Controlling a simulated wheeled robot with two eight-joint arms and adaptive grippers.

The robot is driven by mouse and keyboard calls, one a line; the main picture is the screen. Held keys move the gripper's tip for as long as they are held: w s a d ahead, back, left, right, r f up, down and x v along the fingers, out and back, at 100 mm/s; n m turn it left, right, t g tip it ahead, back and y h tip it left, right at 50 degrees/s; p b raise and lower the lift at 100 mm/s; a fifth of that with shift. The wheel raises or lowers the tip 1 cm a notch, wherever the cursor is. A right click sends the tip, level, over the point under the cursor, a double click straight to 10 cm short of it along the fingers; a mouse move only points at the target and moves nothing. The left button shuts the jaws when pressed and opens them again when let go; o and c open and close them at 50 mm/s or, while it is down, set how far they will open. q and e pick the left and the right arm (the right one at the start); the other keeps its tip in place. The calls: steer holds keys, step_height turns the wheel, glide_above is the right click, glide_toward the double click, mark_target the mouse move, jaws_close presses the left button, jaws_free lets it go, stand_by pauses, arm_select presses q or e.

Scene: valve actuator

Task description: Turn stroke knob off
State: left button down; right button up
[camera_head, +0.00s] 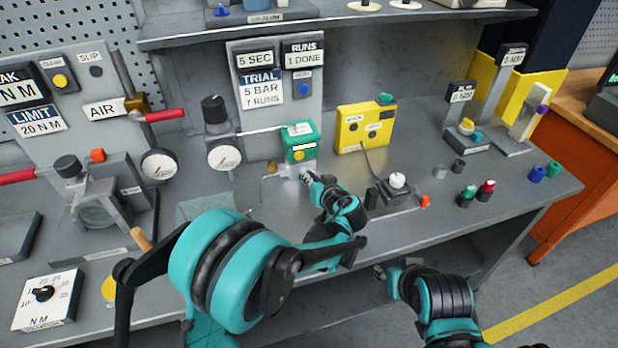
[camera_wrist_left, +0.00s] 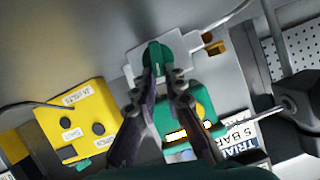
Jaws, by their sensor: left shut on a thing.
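A round green knob (camera_wrist_left: 157,58) sits on a pale grey plate (camera_wrist_left: 135,50) in the left wrist view. My left gripper (camera_wrist_left: 162,83) has its two dark fingers closed together on the knob. In the head view the left gripper (camera_head: 306,177) reaches the front of the pale block (camera_head: 287,171) below a green actuator box (camera_head: 300,142); the knob is hidden there by the gripper. The green box (camera_wrist_left: 190,122) also shows behind the fingers in the wrist view. No knob label is readable. My right gripper (camera_head: 380,273) is at the bench's front edge, away from the knob; its fingers are too small to judge.
A yellow box (camera_head: 365,128) stands right of the green box, with a cable to a small device with a white knob (camera_head: 397,181). A pressure gauge (camera_head: 224,155) stands at left. Several small coloured caps (camera_head: 487,188) lie at right.

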mark_target(307, 147)
arm_select(q)
steer(key=shift+w+d+f+m+y+b, duration=0.15)
steer(key=shift+d+m+y+b, duration=0.1)
steer(key=shift+m+y, duration=0.4)
steer(key=shift+d+f+m+y+b, duration=0.1)
steer(key=shift+d+m+y+b, duration=0.2)
steer(key=shift+m, duration=0.55)
steer(key=c, duration=1.6)
jaws_free()
step_height(307, 147, up, 10)
